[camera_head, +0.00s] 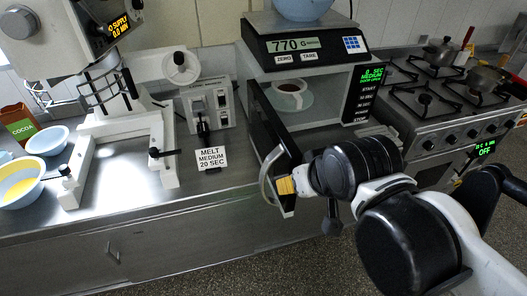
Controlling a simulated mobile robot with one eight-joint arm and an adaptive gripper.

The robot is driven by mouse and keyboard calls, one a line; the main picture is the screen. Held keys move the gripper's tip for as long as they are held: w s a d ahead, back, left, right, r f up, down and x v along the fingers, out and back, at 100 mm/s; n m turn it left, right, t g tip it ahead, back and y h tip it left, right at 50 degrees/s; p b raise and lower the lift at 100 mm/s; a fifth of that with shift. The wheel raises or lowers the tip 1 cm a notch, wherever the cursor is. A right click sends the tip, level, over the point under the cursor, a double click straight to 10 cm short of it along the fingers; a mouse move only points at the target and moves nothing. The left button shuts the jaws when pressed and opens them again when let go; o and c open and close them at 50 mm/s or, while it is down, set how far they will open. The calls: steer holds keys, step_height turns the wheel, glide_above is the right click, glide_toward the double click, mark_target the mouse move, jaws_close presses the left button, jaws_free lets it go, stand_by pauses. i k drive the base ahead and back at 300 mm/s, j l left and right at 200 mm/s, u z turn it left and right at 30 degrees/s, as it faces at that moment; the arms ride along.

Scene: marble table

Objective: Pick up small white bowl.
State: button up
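A small white bowl (286,88) with dark brown contents sits inside the open microwave (337,97), on a pale round plate (303,104). My gripper (286,186) is low in front of the microwave, by the curved handle of its open door (273,150). It is well apart from the bowl. My arm comes in from the lower right, and the fingers are too small and hidden to tell open from shut. Other pale bowls stand at the left: an empty-looking one (47,141) and one with yellow contents (17,186).
A scale (305,47) reading 770 stands on the microwave with a blue bowl (303,9) on it. A stove (437,108) with pots is at the right. A mixer (115,110), cocoa packet (18,125) and "MELT" sign (212,159) are left. The open door juts toward me.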

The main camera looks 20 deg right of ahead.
mark_target(289, 90)
steer(key=l, duration=0.65)
steer(key=i+l, duration=0.1)
steer(key=l, duration=0.2)
steer(key=i+l, duration=0.1)
steer(key=l, duration=0.25)
